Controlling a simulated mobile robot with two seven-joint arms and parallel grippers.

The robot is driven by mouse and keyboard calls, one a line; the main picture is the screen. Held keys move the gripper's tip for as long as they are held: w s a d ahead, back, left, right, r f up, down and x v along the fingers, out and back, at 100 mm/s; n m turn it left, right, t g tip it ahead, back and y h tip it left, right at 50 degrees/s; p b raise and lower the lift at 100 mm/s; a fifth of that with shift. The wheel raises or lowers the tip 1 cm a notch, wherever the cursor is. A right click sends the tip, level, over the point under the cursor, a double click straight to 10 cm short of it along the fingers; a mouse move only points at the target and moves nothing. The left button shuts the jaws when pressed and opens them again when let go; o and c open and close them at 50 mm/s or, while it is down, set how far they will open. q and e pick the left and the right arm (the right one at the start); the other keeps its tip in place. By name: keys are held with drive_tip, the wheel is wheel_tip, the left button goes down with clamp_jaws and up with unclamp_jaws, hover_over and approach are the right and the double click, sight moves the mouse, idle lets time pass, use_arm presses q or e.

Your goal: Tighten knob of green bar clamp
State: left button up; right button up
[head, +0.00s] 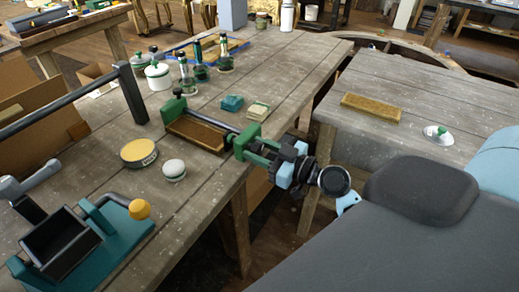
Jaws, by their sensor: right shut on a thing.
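The green bar clamp (246,139) lies at the right edge of the left wooden table, with a dark bar running back to its far green jaw (173,109). A brown board (197,133) lies beside the bar, between the jaws. My right gripper (278,160) reaches in from the right, just past the table edge, and is shut at the near end of the clamp, where the knob sits. The jaws mostly hide the knob, so its turn cannot be seen. My left gripper is not in view.
A yellow-topped tin (138,152) and a white-lidded jar (174,170) stand left of the clamp. A teal device with a yellow knob (139,209) is at the front left. Bottles (224,60) stand behind. A gap separates this table from the right table (440,95).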

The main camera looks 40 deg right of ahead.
drive_tip(key=shift+m, duration=1.7)
